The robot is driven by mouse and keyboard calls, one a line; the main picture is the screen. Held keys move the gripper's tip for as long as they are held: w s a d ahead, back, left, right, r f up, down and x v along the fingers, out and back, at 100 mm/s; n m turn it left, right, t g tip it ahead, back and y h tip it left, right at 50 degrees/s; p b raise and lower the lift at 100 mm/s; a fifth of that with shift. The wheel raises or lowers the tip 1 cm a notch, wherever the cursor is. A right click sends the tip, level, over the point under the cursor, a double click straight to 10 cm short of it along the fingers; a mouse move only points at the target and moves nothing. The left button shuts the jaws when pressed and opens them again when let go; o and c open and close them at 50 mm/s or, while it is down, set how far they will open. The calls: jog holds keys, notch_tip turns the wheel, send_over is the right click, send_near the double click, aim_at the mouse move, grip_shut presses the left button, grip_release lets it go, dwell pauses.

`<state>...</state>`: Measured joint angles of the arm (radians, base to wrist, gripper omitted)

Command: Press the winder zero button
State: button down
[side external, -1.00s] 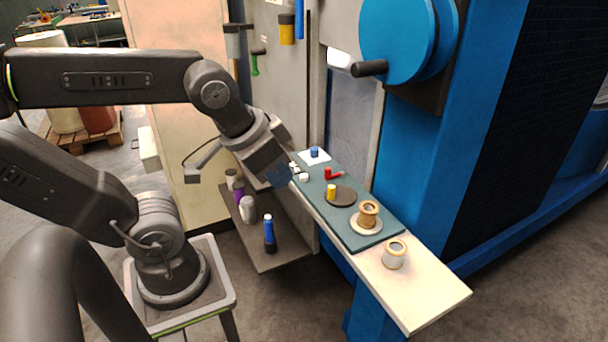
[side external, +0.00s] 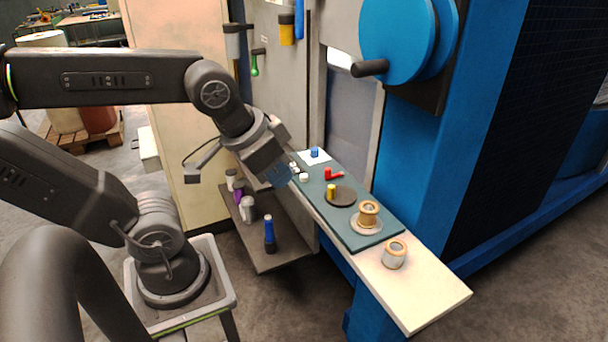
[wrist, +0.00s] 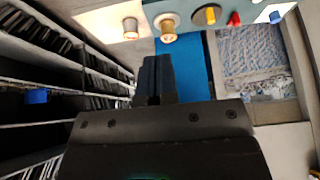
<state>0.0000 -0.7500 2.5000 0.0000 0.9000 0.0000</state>
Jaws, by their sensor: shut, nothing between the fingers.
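My gripper (side external: 280,177) is beside the left end of the teal board, near small white caps (side external: 303,178); I cannot tell the exact gap. Its dark fingers (wrist: 156,78) are together with nothing between them in the wrist view. On the board stand a blue knob on a white square (side external: 314,153), a red piece with a lever (side external: 329,173), and a yellow cylinder (side external: 331,191) by a dark disc (side external: 343,197). The yellow cylinder also shows in the wrist view (wrist: 211,15). No readable label shows which piece is the winder zero button.
A copper-coloured spool (side external: 368,214) stands on the teal board (side external: 385,231). A pale cup (side external: 395,254) is on the bare shelf end (side external: 430,297). A lower shelf (side external: 288,252) holds bottles. The blue machine with its crank wheel (side external: 397,40) rises behind.

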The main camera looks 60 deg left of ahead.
jog(key=m+t+y, duration=0.1)
jog(key=m+t, duration=0.3)
jog(key=m, duration=0.4)
send_over(304, 176)
notch_tip(304, 176, down, 6)
jog(key=shift+f, duration=0.1)
jog(key=shift+d+f, duration=0.1)
jog(key=shift+f, duration=4.25)
jog(key=shift+f, duration=0.15)
